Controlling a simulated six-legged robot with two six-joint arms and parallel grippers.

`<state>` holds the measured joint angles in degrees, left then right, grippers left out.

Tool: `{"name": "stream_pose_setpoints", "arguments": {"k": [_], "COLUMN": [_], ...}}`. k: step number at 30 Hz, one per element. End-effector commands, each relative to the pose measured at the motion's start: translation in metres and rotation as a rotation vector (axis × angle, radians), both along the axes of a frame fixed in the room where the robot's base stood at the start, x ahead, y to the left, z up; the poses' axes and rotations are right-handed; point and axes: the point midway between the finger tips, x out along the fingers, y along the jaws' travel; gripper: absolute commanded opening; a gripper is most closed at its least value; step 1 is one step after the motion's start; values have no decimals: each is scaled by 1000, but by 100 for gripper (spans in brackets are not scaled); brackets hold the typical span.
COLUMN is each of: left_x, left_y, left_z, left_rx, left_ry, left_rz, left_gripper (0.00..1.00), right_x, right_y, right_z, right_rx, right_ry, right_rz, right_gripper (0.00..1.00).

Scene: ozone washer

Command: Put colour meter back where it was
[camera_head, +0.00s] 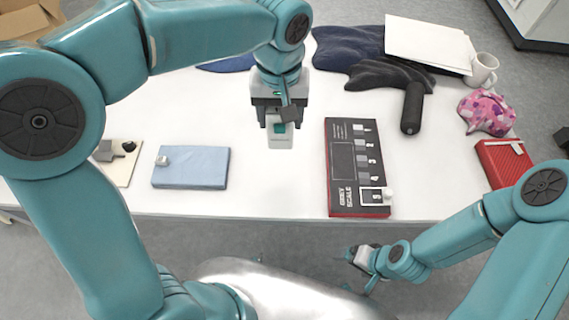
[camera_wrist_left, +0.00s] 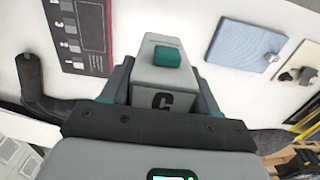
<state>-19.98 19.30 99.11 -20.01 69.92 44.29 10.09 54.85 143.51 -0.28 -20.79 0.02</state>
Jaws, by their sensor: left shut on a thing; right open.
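The colour meter (camera_head: 280,141) is a pale grey block with a green button. My left gripper (camera_head: 280,112) is shut on it and holds it over the white table, between the blue pad (camera_head: 200,169) and the grey scale card (camera_head: 342,195). In the left wrist view the meter (camera_wrist_left: 157,75) sits between both fingers, with a dark letter C on it; whether it touches the table is hard to tell. My right gripper (camera_head: 362,257) is open, low in front of the table's near edge, away from the meter.
A small pale block (camera_head: 387,193) lies on the card's corner. Right are a black cylinder (camera_head: 412,108), mug (camera_head: 482,70), pink cloth (camera_head: 487,112) and red box (camera_head: 500,160). Dark cloth (camera_head: 345,48) lies behind. A beige board (camera_head: 120,174) is far left. The white table (camera_head: 270,185) is clear below the meter.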

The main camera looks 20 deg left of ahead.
Motion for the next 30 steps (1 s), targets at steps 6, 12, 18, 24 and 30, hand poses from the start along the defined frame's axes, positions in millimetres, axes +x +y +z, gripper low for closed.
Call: {"name": "stream_pose_setpoints", "arguments": {"k": [6,12,18,24,30], "left_x": [-2,-1,-1,0,0], "left_y": [1,0,-2,-3,-3], "left_z": [-68,-108,-128,-157,-159], "left_rx": [2,0,0,-1,-1], "left_ry": [8,4,4,2,0], "left_rz": [1,1,1,1,0], "left_gripper": [10,10,10,10,10], "right_x": [0,0,0,0,0], "right_y": [0,0,0,0,0], "right_z": [-7,-10,-11,-13,-13], "right_rx": [0,0,0,0,0], "right_ry": [0,0,0,0,0], "right_rz": [0,0,0,0,0], "right_gripper": [90,90,90,90,90]}}
